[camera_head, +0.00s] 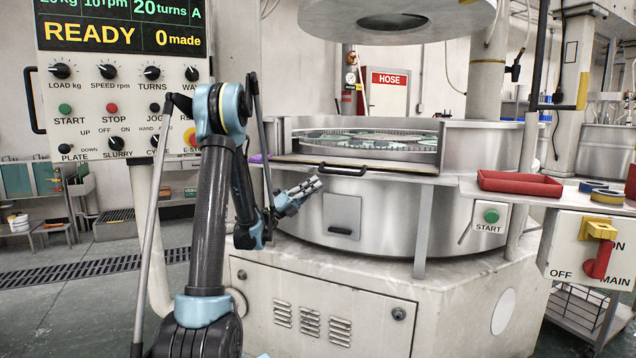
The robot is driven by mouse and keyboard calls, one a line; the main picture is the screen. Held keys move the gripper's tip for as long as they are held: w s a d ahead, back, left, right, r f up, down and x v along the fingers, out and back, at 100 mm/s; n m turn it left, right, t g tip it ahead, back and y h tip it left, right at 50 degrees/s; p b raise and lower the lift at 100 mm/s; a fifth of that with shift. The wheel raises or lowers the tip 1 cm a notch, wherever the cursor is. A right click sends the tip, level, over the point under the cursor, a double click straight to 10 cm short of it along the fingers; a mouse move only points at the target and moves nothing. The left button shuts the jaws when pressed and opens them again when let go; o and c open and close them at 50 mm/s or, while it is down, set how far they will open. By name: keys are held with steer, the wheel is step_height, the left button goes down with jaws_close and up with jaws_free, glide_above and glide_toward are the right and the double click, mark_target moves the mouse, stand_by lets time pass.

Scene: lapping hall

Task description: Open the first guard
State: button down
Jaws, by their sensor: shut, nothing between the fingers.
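The lapping machine's round steel tub (395,215) stands ahead, with a guard section (370,141) at its front. The guard looks clear or open in its frame; I cannot tell which, nor whether it is the first one. A black bar handle (343,170) runs along its lower edge. Through it I see the toothed ring and grey-green round parts. My gripper (306,189) is shut and empty, in front of the tub, below and left of the handle in the picture. It points right and appears apart from the handle; the depth gap is unclear.
A control panel (122,75) reading READY stands at left, partly behind my arm. A shelf at right holds a red tray (520,184), above a green START button (491,216) and a red-and-yellow MAIN switch (597,250). A raised upper plate (392,22) hangs above the tub.

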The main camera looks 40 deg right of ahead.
step_height(320, 180, down, 10)
steer(key=w+m+g+y, duration=0.2)
steer(key=m+g+y, duration=0.1)
steer(key=m+g, duration=0.4)
steer(key=s+d+r+m+y, duration=0.1)
steer(key=s+d+r, duration=0.4)
steer(key=r, duration=0.5)
steer(key=shift+s+d, duration=0.35)
steer(key=shift+d, duration=0.15)
steer(key=shift+r, duration=0.1)
